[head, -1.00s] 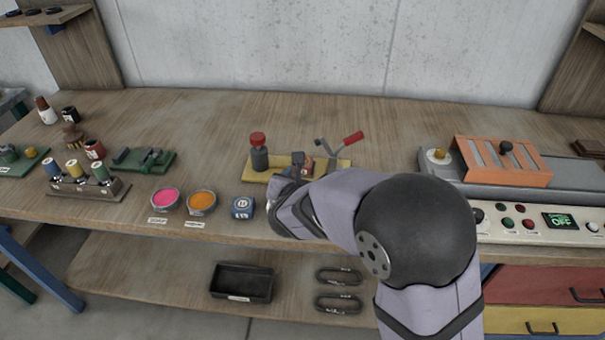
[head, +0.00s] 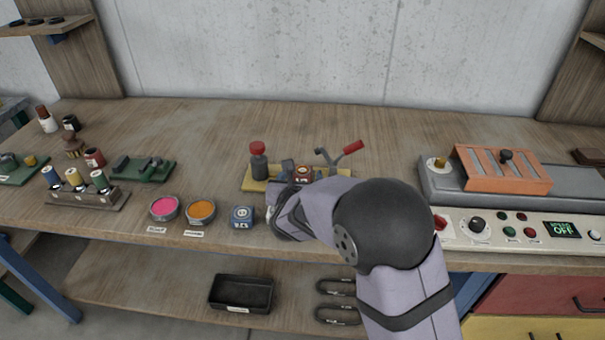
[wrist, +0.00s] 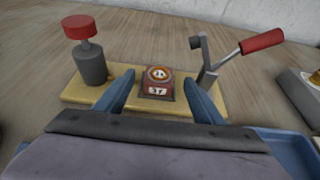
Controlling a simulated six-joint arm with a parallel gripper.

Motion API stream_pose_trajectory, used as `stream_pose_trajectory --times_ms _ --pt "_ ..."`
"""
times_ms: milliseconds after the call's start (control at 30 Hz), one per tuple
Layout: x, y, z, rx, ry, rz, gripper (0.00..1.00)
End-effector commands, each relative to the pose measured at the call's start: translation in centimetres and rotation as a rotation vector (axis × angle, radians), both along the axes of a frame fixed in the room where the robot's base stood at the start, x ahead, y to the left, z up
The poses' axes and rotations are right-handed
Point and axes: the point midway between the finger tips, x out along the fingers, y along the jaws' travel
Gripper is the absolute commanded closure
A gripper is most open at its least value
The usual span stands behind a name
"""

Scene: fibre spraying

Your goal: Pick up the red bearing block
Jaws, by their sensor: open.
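The red bearing block (wrist: 158,82) sits on the yellow base board (wrist: 82,92), between a grey post with a red cap (wrist: 88,52) and a lever clamp with a red handle (wrist: 258,42). It has a round face on top and a white label on its front. In the head view the block (head: 303,172) shows just beyond my wrist, its lower part hidden. My gripper (wrist: 160,90) is open, with one blue finger on each side of the block in the wrist view. I cannot tell whether the fingers touch it.
A blue block (head: 242,216), an orange dish (head: 201,212) and a pink dish (head: 164,209) stand left of my arm. A control panel (head: 520,228) and orange-slatted machine (head: 500,168) are at right. The table behind the board is clear.

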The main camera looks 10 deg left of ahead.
Motion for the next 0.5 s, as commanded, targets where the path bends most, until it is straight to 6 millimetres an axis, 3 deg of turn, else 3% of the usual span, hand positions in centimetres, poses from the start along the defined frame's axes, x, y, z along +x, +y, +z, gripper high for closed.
stream_pose_trajectory --times_ms 500 --pt "4.1 0.1 -1.9 0.000 0.001 -0.001 0.38"
